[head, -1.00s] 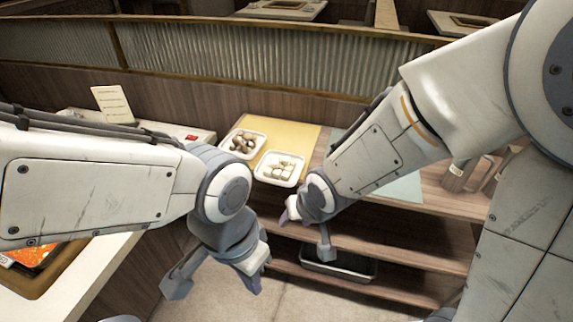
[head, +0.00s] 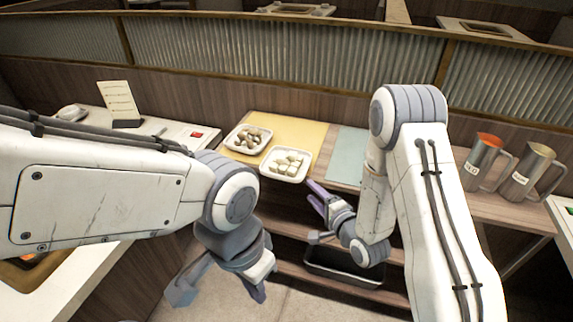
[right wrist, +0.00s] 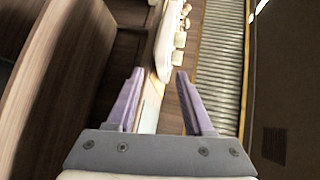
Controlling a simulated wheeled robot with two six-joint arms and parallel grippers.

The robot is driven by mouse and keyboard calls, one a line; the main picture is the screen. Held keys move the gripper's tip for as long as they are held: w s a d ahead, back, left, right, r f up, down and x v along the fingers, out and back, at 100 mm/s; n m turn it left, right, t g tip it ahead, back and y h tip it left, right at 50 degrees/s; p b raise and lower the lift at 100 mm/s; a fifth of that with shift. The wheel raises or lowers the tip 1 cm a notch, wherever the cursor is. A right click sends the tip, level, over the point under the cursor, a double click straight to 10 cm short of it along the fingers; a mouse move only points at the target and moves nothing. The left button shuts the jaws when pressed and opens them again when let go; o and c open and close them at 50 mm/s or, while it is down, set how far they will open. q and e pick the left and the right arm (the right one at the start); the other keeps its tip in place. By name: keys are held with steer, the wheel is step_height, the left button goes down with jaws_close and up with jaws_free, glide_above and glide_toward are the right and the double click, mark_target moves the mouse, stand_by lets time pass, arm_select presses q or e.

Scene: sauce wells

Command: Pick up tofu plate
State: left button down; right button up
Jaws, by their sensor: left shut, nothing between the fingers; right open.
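The tofu plate (head: 285,178), a white square dish with pale tofu cubes, sits on the yellow mat at the shelf's front edge. In the right wrist view the tofu plate (right wrist: 165,48) shows edge-on beyond the fingertips. My right gripper (head: 313,192) is open and empty, just right of and slightly below the plate in the head view, apart from it. Its fingers also show in the right wrist view (right wrist: 160,74). My left gripper (head: 222,292) hangs low at the left, shut and empty, away from the plate.
A similar plate of mushrooms (head: 246,146) stands left of the tofu plate on the yellow mat (head: 295,132). A green mat (head: 347,150) is bare. Two metal pitchers (head: 485,160) stand at the right. A dark bin (head: 345,270) sits on a lower shelf.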

mark_target(299, 182)
steer(key=shift+x, duration=0.95)
steer(key=p+x, duration=0.1)
steer(key=x, duration=0.3)
steer(key=shift+a+p, duration=0.3)
steer(key=shift+p, duration=0.1)
steer(key=shift+w+a+f, duration=0.2)
steer(key=shift+w+f, duration=0.05)
steer(key=shift+w, duration=0.25)
jaws_close()
